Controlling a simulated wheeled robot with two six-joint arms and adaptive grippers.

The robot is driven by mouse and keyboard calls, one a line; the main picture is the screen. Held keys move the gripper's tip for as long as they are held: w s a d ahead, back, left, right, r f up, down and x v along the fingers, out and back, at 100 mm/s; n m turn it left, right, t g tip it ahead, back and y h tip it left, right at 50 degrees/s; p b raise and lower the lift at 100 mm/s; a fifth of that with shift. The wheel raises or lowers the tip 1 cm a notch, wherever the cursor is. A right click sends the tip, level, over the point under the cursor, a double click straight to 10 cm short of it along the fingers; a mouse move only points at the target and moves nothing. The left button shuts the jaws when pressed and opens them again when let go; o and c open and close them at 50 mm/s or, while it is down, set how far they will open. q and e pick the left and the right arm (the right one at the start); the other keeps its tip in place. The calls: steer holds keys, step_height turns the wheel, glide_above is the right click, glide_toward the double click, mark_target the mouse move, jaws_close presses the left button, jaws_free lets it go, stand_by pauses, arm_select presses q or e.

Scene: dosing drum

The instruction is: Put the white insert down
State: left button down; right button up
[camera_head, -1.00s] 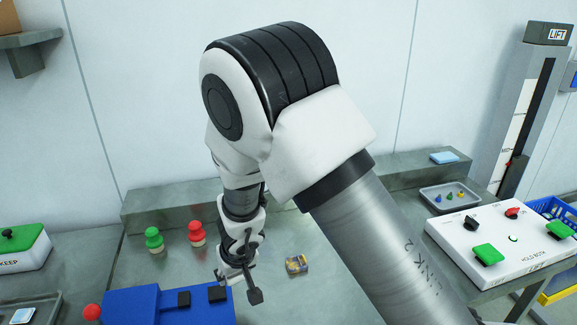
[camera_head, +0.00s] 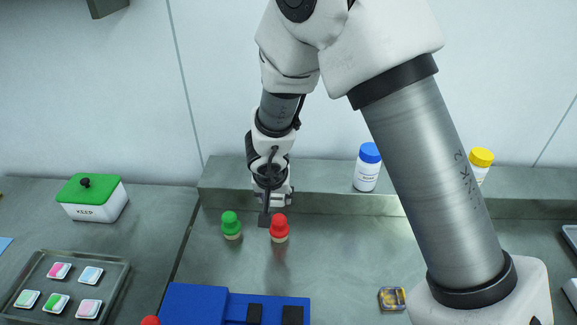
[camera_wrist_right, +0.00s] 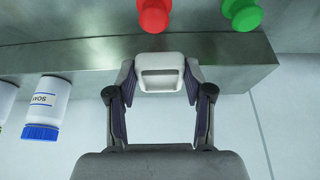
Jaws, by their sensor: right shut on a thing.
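The white insert (camera_wrist_right: 160,72), a small pale block with a dark slot, sits between the fingers of my right gripper (camera_wrist_right: 159,82) in the right wrist view. The fingers are closed on its two sides. In the head view, the right gripper (camera_head: 268,203) is at the front of the raised back ledge, just behind the green and red knobbed pieces. The insert is hard to tell from the white gripper parts there. I cannot tell whether it touches a surface. My left gripper is not in view.
A green piece (camera_head: 231,226) and a red piece (camera_head: 279,227) stand close by. A blue-capped bottle (camera_head: 367,172) is on the ledge (camera_head: 225,186). A KEEP box (camera_head: 92,207), a tray (camera_head: 128,270) of small packs and a blue block (camera_head: 205,305) are nearby.

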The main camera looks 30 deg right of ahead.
steer(key=w+d+p, duration=0.1)
steer(key=w+d, duration=0.1)
steer(key=w, duration=0.1)
steer(key=w+d, duration=0.1)
steer(key=w, duration=0.2)
steer(key=w+d+f+p, duration=0.1)
steer(key=w+d, duration=0.1)
steer(key=w, duration=0.1)
steer(key=shift+w+d+p, duration=0.1)
steer(key=shift+d+p, duration=0.25)
steer(key=shift+w+d, duration=0.15)
steer(key=shift+w, duration=0.15)
steer(key=x, duration=0.3)
steer(key=shift+s+f+b, duration=0.15)
steer(key=shift+f+b, duration=0.2)
steer(key=shift+f, duration=0.3)
steer(key=shift+a, duration=0.2)
steer(key=o, duration=0.9)
steer(key=shift+o, duration=1.1)
steer(key=shift+f, duration=0.1)
